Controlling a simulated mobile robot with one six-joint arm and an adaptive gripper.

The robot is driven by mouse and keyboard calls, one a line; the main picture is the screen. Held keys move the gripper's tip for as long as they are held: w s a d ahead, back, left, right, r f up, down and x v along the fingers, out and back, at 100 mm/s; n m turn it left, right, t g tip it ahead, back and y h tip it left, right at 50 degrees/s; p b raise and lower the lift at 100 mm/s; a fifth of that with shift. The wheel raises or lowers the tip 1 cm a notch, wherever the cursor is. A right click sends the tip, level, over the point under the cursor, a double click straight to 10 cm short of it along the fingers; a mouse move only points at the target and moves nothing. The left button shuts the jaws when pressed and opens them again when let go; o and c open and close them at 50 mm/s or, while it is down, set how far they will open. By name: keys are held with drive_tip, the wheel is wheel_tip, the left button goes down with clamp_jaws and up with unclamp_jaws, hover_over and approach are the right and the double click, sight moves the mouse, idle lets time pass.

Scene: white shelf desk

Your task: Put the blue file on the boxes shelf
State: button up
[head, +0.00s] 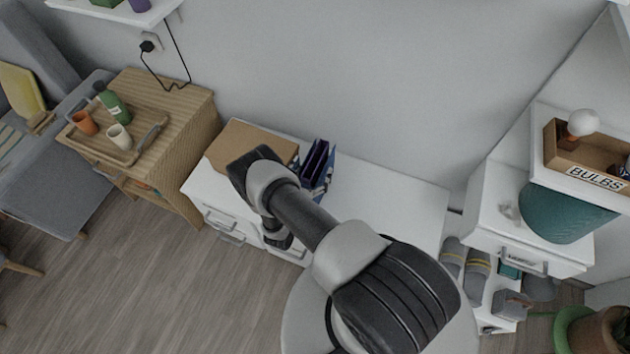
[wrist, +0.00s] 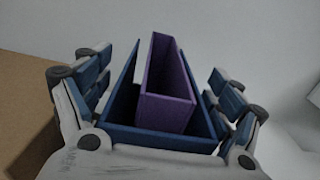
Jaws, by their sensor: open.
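The blue file (wrist: 160,138) is an open-topped holder, seen close up in the wrist view. A purple file (wrist: 168,95) stands inside or against it; I cannot tell which. In the head view the blue file (head: 322,183) and purple file (head: 315,158) stand at the back of the white desk, right of a cardboard box (head: 255,141). My gripper (wrist: 163,68) is open, with its fingers on either side of the blue file. I cannot tell whether they touch it. In the head view my arm hides part of the desk and most of the gripper. No shelf is clearly marked for boxes.
A wooden cabinet (head: 196,125) with a tray, bottle and cups stands left. At right, a box labelled BULBS (head: 585,170) sits above a teal bin (head: 560,212). A white shelf (head: 112,10) hangs upper left. The desk right of the files (head: 395,195) is clear.

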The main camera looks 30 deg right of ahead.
drive_tip(key=shift+c, duration=0.2)
drive_tip(key=shift+r, duration=0.1)
drive_tip(key=c, duration=1.6)
